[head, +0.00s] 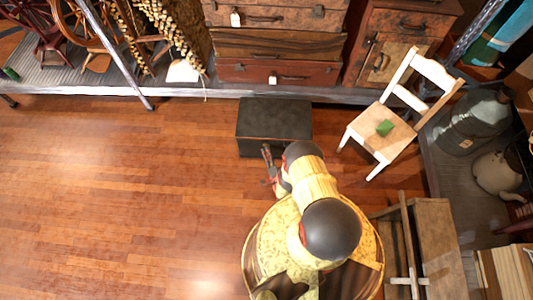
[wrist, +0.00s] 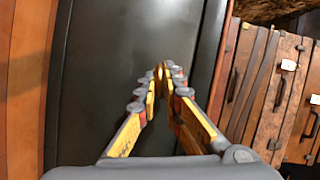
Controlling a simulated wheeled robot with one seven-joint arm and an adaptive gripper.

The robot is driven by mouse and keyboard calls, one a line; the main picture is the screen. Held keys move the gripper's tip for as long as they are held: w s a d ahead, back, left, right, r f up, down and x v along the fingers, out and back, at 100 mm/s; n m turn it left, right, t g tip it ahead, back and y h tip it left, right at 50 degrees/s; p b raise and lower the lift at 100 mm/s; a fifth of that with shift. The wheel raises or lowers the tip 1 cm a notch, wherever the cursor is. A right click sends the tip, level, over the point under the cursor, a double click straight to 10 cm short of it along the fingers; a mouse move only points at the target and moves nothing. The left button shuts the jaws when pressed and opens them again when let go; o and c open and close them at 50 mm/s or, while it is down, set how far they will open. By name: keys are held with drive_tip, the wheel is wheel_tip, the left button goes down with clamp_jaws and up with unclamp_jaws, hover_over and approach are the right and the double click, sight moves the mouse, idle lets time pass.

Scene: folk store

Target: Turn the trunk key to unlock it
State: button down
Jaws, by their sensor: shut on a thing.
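The trunk (head: 273,112) is a dark, nearly black box on the wooden floor. Its dark surface fills much of the wrist view (wrist: 105,65). My gripper (head: 267,151) is at the trunk's near side, about the middle of its width. In the wrist view my gripper (wrist: 163,73) has its fingertips drawn together on a small brass-coloured piece, which looks like the trunk key (wrist: 160,76). The fingers hide most of it. I cannot tell how far the key is turned, and the keyhole is hidden.
Stacked suitcases (head: 280,45) stand on a raised grey platform behind the trunk. A white chair (head: 411,98) with a green item on its seat is to the right. A wooden crate (head: 437,235) stands at lower right. The floor (head: 110,200) to the left is clear.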

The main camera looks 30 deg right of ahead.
drive_tip(key=shift+m, duration=0.5)
drive_tip(key=c, duration=1.9)
unclamp_jaws()
